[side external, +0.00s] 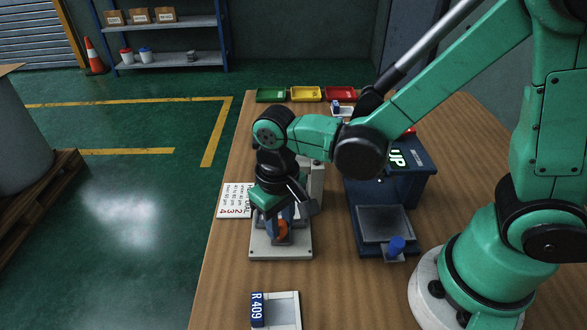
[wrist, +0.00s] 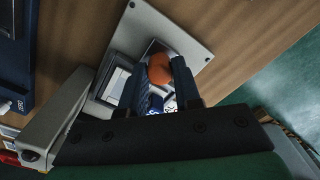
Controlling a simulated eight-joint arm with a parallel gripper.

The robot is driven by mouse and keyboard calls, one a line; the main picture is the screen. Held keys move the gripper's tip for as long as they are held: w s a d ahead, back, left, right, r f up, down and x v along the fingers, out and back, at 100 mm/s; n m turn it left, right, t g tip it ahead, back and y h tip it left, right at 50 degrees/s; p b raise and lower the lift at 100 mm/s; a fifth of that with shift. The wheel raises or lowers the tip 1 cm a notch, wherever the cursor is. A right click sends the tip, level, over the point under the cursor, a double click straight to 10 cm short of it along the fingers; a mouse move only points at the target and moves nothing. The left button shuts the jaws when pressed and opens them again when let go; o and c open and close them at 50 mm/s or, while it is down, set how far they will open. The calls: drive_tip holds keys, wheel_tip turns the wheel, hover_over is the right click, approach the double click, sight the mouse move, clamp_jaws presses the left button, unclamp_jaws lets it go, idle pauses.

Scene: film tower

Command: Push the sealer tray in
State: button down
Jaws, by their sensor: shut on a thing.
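The sealer (side external: 410,183) is a dark blue machine with a lit "UP" display, right of centre in the side view. Its grey tray (side external: 384,222) sticks out at the front, with a blue knob (side external: 396,246) at its front edge. Part of the sealer shows at the left of the wrist view (wrist: 14,70). My gripper (side external: 284,220) is left of the tray, pointing down over a pale stand.
The pale stand (side external: 265,249) has a flat base and an upright. A printed card (side external: 234,200) lies to its left. A small tray marked "R 409" (side external: 286,312) is at the front. Green, yellow and red bins (side external: 306,93) line the back. Bare wood lies between stand and sealer.

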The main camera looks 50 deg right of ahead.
drive_tip(key=shift+w, duration=0.1)
drive_tip(key=c, duration=0.6)
unclamp_jaws()
drive_tip(key=shift+r, duration=0.15)
drive_tip(key=shift+r, duration=2.7)
